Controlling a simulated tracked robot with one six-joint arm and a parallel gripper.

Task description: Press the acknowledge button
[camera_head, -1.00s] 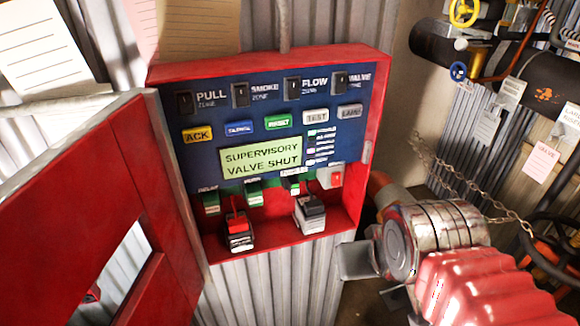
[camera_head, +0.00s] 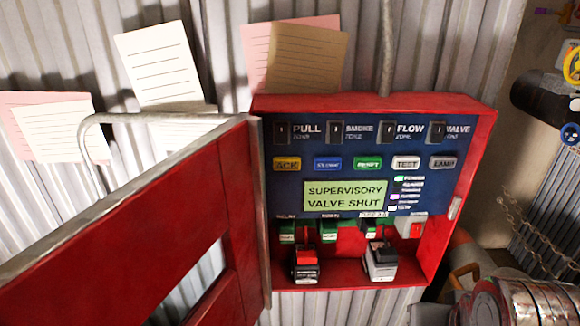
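The acknowledge button is the amber key marked ACK (camera_head: 287,163), at the left end of a row of buttons on the blue alarm panel (camera_head: 340,222). The panel sits inside an open red cabinet (camera_head: 480,135). Its green display (camera_head: 345,195) reads SUPERVISORY VALVE SHUT. My arm (camera_head: 515,305) shows at the bottom right corner, below and right of the cabinet and well apart from the button. The fingers of my gripper are not clearly visible at the bottom edge, so its opening cannot be told.
The red cabinet door (camera_head: 130,245) stands open to the left, its edge close to the ACK side. Blue, green RESET (camera_head: 367,163), TEST (camera_head: 406,162) and LAMP (camera_head: 442,163) keys share the row. Two battery-like blocks stand on the cabinet floor. A chain (camera_head: 530,240) hangs at right.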

